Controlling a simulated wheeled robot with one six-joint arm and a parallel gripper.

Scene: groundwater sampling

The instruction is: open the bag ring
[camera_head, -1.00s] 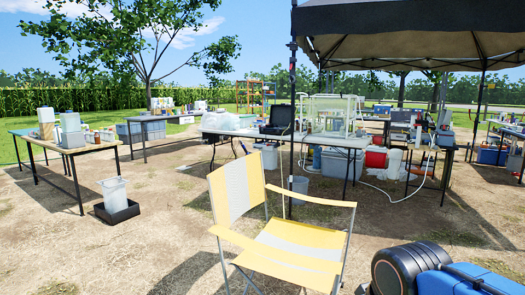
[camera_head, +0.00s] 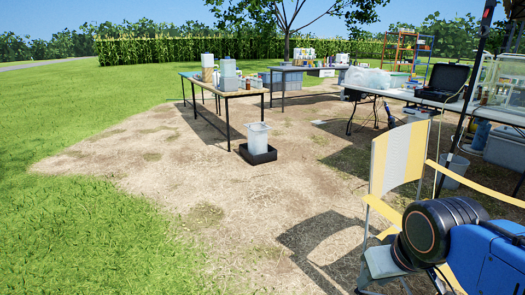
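I cannot make out a bag ring for certain in the head view. A whitish, bag-like bin (camera_head: 257,138) stands upright in a low black tray (camera_head: 258,157) on the bare ground, near the right legs of the left table. Its top looks open, but details of its rim are too small to tell. A pale, translucent bag-like heap (camera_head: 366,79) lies on the white table at the right. My blue and black arm shows at the lower right. My gripper is not in view.
A yellow and white folding chair (camera_head: 399,158) stands close at the right, partly behind my arm. The wooden-topped table (camera_head: 242,92) at the left bears several containers. A white table (camera_head: 412,96) holds an open black case (camera_head: 444,84). Bare ground and grass are clear ahead and left.

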